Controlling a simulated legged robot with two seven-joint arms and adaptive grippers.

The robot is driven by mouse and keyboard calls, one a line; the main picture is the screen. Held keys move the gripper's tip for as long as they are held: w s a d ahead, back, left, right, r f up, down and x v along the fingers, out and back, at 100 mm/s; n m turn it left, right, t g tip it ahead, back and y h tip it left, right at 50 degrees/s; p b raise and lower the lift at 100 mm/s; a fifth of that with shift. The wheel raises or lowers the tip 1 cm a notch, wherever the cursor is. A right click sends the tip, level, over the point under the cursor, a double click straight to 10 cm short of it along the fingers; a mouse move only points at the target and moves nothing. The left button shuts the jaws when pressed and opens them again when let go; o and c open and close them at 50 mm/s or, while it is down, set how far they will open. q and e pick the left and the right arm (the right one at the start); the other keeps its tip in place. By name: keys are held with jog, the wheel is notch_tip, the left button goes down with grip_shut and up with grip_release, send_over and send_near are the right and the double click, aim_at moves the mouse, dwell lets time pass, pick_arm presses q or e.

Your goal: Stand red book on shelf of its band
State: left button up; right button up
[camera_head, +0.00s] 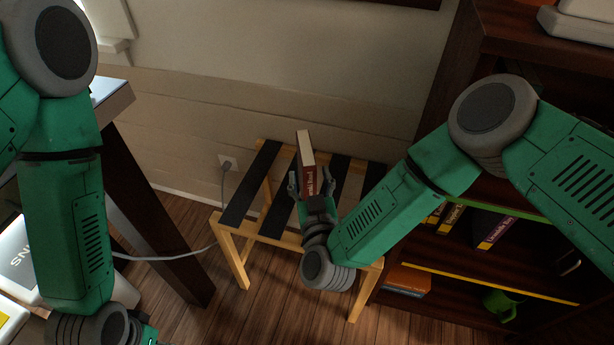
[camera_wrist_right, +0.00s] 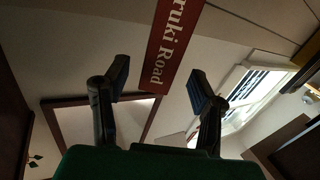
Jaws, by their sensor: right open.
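The red book (camera_head: 307,178) has pale page edges and white lettering on its spine. It is upright at the strapped wooden rack (camera_head: 238,222); its lower end is hidden by my gripper. My right gripper (camera_head: 313,190) is open, with a finger on either side of the book. In the right wrist view the book's spine (camera_wrist_right: 172,48) lies between the open fingers (camera_wrist_right: 160,86), with gaps on both sides. The dark bookcase (camera_head: 455,75) at the right has shelf edges with a green band (camera_head: 522,207) and a yellow band (camera_head: 490,284). My left gripper (camera_head: 147,336) is mostly cut off at the bottom left.
Several books (camera_head: 487,230) stand on a bookcase shelf, partly behind my right arm. An orange book (camera_head: 407,281) lies lower down, near a green mug (camera_head: 500,304). A desk (camera_head: 140,200) stands at the left. A grey cable (camera_head: 222,200) runs from the wall outlet behind the rack.

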aim_at(301, 155)
jog(key=shift+w+d, duration=0.1)
jog(key=shift+w, duration=0.9)
jog(key=w, duration=0.1)
jog(key=w+a+b, duration=0.1)
jog(key=w, duration=0.1)
jog(key=w+a+b, duration=0.1)
jog(key=w, duration=0.1)
jog(key=shift+w+f, duration=0.1)
jog(key=shift+d, duration=0.15)
jog(key=shift+c, duration=0.8)
grip_shut()
